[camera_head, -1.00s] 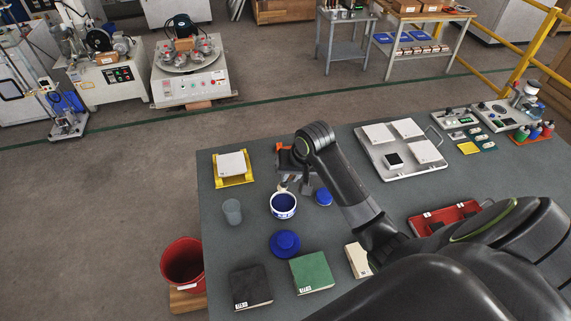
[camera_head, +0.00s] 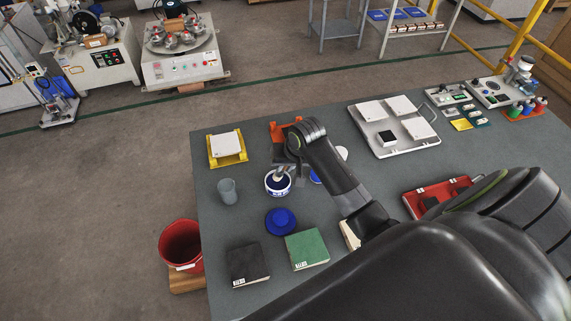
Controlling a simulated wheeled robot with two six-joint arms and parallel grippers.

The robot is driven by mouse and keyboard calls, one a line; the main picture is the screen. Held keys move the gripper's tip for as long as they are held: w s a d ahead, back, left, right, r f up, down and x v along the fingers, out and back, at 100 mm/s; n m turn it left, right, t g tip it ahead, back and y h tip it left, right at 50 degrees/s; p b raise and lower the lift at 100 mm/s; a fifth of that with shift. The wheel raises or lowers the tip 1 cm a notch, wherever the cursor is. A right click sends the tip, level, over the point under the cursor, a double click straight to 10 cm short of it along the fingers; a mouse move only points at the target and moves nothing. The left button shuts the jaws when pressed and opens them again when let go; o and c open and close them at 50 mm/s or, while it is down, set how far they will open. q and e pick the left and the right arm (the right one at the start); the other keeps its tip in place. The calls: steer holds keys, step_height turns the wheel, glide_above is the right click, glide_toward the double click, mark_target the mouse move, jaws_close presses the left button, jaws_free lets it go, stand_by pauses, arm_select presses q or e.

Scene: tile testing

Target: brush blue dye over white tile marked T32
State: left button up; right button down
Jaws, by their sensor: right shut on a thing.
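A white tile (camera_head: 225,144) lies on a yellow stand (camera_head: 241,157) at the table's far left; I cannot read a mark on it. A white cup of blue dye (camera_head: 278,190) stands nearer, with a blue band around it. My right gripper (camera_head: 283,169) is over the cup, shut on what looks like a brush, mostly hidden by the gripper. The brush's pale lower end is at the cup's mouth, seemingly inside; its depth is unclear. My left gripper is not in view.
A grey cup (camera_head: 227,191) stands left of the dye. A blue round piece (camera_head: 280,221), black block (camera_head: 247,265) and green block (camera_head: 307,249) lie nearer. A tray (camera_head: 381,148) with white tiles is at the back right. An orange holder (camera_head: 277,130) is partly behind my right arm.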

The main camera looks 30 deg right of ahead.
steer(key=shift+f, duration=0.7)
stand_by(2.2)
steer(key=shift+r, duration=3.55)
